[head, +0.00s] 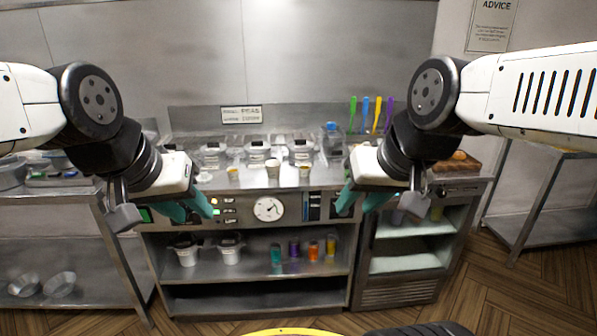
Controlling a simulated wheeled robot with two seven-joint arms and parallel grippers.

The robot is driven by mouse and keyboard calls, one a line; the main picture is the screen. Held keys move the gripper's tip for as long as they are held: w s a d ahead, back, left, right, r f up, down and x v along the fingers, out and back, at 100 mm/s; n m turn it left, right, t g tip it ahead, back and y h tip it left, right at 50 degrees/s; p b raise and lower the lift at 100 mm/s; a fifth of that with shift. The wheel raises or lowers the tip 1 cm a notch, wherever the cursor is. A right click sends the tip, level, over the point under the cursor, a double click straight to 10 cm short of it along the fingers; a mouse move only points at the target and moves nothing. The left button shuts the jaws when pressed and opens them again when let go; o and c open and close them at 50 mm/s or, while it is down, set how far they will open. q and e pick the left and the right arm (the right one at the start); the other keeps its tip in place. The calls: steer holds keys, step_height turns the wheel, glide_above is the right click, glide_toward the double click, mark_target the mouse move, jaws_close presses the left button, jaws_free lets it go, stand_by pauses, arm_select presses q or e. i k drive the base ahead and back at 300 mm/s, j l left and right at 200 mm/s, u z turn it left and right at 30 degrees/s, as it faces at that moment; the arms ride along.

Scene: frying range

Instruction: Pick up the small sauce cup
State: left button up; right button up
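Several small pale cups stand near the front edge of the steel counter (330,180). A small cup (233,173) with a yellowish top is at left, a taller cup (272,169) is in the middle, and another small cup (304,172) is at right. I cannot tell which one is the sauce cup. My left gripper (189,209) is open and empty, its teal fingers apart, left of the cups and nearer to me. My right gripper (362,200) is open and empty, to the right of the cups. Neither gripper touches a cup.
Lidded containers (257,152) line the counter behind the cups. A blue bottle (332,140) and upright coloured utensils (377,115) stand at back right. A round dial (268,209) is on the front panel. Tubs (229,252) and coloured bottles (313,251) sit on the shelf below.

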mark_target(305, 171)
steer(key=i+l+u, duration=0.3)
steer(key=i+l, duration=0.15)
steer(key=l, duration=0.25)
steer(key=i+l+u, duration=0.1)
steer(key=l, duration=0.3)
steer(key=i+l+u, duration=0.15)
steer(key=l, duration=0.25)
steer(key=i+l, duration=0.3)
steer(key=l+u, duration=0.05)
